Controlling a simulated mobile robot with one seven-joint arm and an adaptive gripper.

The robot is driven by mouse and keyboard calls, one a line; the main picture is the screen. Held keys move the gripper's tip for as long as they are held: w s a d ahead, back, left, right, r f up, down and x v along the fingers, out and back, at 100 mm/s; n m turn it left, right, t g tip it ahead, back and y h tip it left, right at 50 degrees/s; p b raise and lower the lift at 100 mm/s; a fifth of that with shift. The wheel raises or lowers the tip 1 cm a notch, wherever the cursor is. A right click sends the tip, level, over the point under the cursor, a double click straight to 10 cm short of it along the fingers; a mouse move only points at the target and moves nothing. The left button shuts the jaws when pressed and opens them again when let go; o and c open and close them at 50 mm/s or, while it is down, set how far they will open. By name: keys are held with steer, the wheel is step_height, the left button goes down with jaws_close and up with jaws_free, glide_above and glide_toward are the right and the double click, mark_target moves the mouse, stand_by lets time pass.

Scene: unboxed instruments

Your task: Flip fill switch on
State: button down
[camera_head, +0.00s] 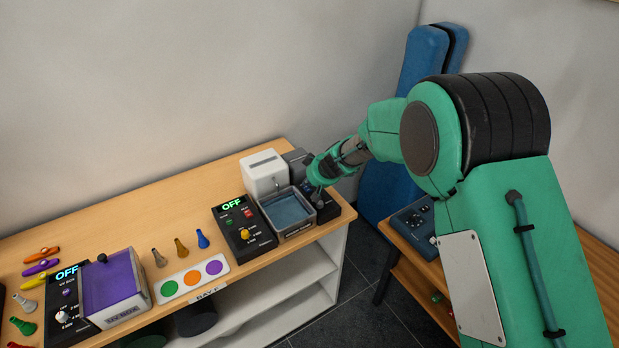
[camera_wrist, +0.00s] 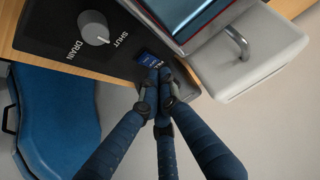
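The fill switch (camera_wrist: 147,58) shows as a small blue piece on the black panel in the wrist view, with partly readable white lettering beside it. My gripper (camera_wrist: 157,78) has its dark blue fingers drawn together, with the tips right at the switch. I cannot tell whether they touch it, and they hide part of the panel around it. In the head view my gripper (camera_head: 312,182) is over the right end of the bench, beside the water basin (camera_head: 288,212); the switch is hidden there behind the arm.
A grey drain knob (camera_wrist: 93,27) marked DRAIN and SHUT sits on the same panel. A white unit with a tap (camera_head: 264,172) stands behind the basin. A black control box reading OFF (camera_head: 243,228) is left of it. A blue padded object (camera_head: 392,165) stands beyond the bench end.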

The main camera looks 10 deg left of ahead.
mark_target(307, 190)
steer(key=shift+d+f, duration=0.1)
steer(key=shift+f, duration=0.75)
steer(key=shift+s+f+b, duration=0.1)
steer(key=shift+f+b, duration=0.1)
steer(key=shift+b, duration=0.4)
steer(key=f+b, duration=0.1)
steer(key=b, duration=0.2)
steer(key=shift+s+d, duration=0.1)
steer(key=shift+d, duration=0.05)
steer(key=shift+r, duration=0.2)
steer(key=shift+p, duration=0.35)
steer(key=shift+w+a+r, duration=0.35)
steer(key=shift+w+a, duration=0.1)
steer(key=shift+a, duration=0.05)
